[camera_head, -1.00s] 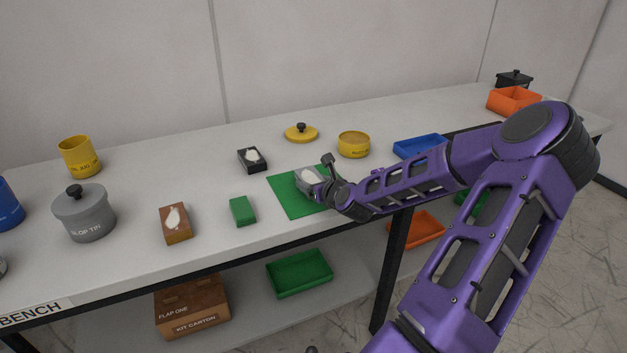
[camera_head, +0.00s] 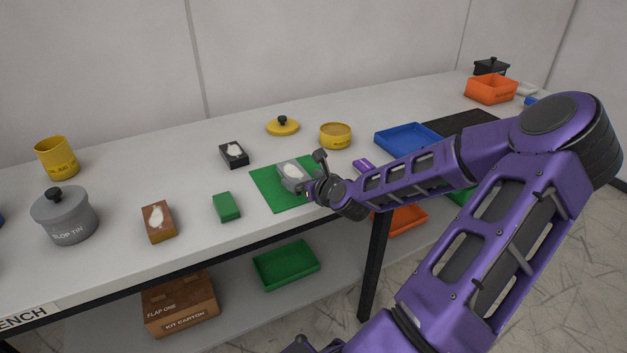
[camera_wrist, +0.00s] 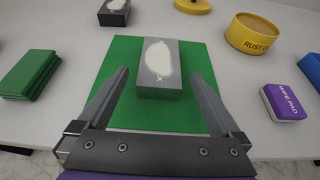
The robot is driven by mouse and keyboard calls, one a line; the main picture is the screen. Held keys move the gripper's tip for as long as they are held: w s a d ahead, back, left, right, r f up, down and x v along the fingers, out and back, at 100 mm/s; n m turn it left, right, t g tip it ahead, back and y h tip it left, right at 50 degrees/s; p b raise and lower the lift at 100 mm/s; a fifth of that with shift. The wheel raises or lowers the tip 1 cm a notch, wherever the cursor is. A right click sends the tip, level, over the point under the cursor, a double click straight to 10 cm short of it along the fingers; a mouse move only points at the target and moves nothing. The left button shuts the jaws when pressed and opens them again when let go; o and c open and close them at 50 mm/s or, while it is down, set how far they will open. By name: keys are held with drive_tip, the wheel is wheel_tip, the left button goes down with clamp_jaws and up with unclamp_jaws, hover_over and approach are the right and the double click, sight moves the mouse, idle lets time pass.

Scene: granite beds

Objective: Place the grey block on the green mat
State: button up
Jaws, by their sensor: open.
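The grey block (camera_wrist: 160,83), with a white patch on top, lies on the green mat (camera_wrist: 110,63) in the wrist view. In the head view the block (camera_head: 291,172) is on the mat (camera_head: 265,178), partly hidden by my gripper. My gripper (camera_wrist: 158,95) is open, with one finger on each side of the block's near end and gaps between fingers and block. In the head view my gripper (camera_head: 314,180) is at the mat's right side.
A green block (camera_head: 226,207) and a black block (camera_head: 233,154) lie left of the mat. A yellow tin (camera_head: 335,136), a purple wipe pad (camera_head: 363,166) and a blue tray (camera_head: 404,140) stand to the right.

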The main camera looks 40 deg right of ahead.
drive_tip(key=p+v, duration=0.1)
drive_tip(key=v, duration=0.6)
drive_tip(key=shift+f, duration=0.1)
drive_tip(key=shift+w, duration=0.1)
idle(0.4)
